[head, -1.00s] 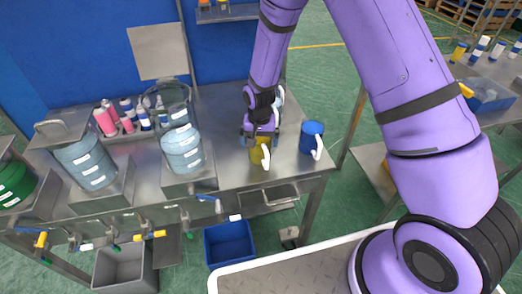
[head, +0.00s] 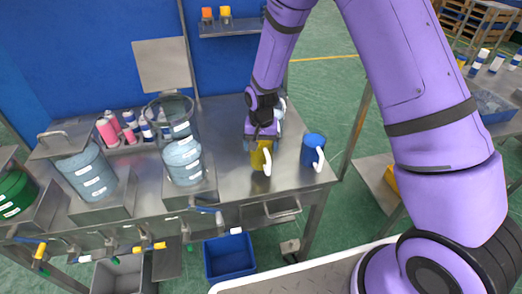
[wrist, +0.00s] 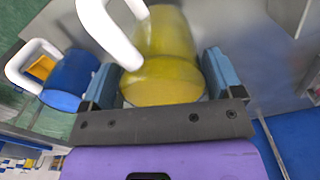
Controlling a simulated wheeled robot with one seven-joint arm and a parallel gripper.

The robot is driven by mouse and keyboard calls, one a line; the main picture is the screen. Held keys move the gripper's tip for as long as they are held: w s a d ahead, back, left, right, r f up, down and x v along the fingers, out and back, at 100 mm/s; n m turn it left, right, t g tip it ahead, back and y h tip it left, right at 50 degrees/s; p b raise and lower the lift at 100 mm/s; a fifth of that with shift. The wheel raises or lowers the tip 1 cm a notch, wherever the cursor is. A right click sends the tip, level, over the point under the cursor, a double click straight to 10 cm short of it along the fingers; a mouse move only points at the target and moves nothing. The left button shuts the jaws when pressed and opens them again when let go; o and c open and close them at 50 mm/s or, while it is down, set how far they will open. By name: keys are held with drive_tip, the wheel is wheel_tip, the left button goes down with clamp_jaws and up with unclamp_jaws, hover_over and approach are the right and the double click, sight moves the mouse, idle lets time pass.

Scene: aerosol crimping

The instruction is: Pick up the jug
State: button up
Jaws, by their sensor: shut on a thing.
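A yellow jug (head: 259,157) with a white handle is at the right part of the steel table in the head view. My gripper (head: 262,138) comes down on it from above and is shut on its upper part. In the wrist view the yellow jug (wrist: 168,45) sits between the two blue-grey fingers (wrist: 160,85), its white handle pointing to the upper left. I cannot tell for sure whether its base touches the table. A blue jug (head: 312,147) with a white handle stands just right of it, apart; it also shows in the wrist view (wrist: 72,80).
The steel table (head: 235,185) has bare surface around the jugs. Left are clear vessels of blue liquid (head: 183,161) on raised stands and a rack of pink and white bottles (head: 108,131). Valves line the front edge, above a blue bin (head: 229,257).

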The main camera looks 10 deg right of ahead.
drive_tip(key=s+d+r, duration=0.1)
drive_tip(key=s, duration=1.4)
drive_tip(key=shift+s+d+r, duration=0.15)
drive_tip(key=shift+s+d, duration=0.2)
drive_tip(key=shift+d, duration=0.05)
drive_tip(key=shift+r, duration=0.1)
wheel_tip(320, 180, up, 10)
idle(0.5)
